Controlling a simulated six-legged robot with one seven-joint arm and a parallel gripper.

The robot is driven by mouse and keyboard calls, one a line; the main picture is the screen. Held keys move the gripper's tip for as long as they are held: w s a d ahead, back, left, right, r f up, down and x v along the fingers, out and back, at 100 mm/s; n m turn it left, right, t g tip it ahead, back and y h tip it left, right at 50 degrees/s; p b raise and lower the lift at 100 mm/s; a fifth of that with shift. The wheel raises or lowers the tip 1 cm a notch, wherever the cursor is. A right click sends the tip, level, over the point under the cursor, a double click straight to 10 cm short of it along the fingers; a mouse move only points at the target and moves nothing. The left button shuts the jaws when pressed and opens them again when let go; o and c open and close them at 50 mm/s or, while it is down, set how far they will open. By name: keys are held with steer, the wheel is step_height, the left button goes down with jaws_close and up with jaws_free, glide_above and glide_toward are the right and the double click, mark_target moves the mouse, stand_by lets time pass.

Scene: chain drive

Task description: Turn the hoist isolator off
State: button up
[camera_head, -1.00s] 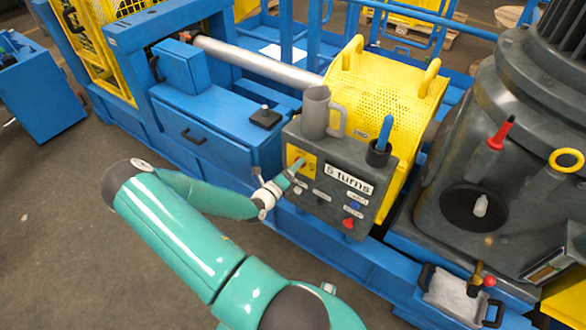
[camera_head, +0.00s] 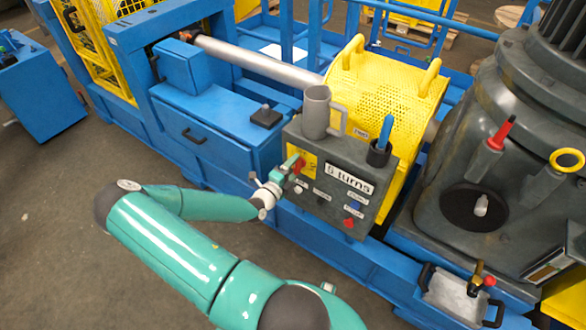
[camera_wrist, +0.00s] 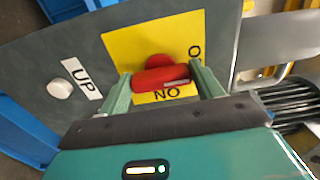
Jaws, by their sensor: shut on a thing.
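The hoist isolator is a red rotary handle (camera_wrist: 160,78) on a yellow plate (camera_wrist: 122,45) on the grey control box. In the wrist view the handle lies roughly level across the picture, with "ON" printed upside down just below it and an "O" to its upper right. My gripper (camera_wrist: 162,86) has one finger at each end of the handle and is shut on it. In the head view my gripper (camera_head: 286,168) reaches the yellow plate (camera_head: 304,153) from the lower left, and a bit of the red handle (camera_head: 299,165) shows.
The control box (camera_head: 330,205) also carries a grey mug (camera_head: 316,112), a cup with a blue-handled tool (camera_head: 384,132), a "5 turns" sign (camera_head: 349,179) and a red button (camera_head: 349,223). In the wrist view a white button (camera_wrist: 60,88) marked "UP" is left of the plate.

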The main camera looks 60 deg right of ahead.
stand_by(0.3)
steer(key=o, duration=1)
steer(key=shift+a, duration=0.1)
steer(key=a, duration=0.4)
steer(key=w+a, duration=0.1)
steer(key=a, duration=0.4)
steer(key=w+a, duration=0.1)
steer(key=a, duration=0.3)
steer(key=shift+w+a, duration=0.1)
steer(key=shift+a, duration=0.2)
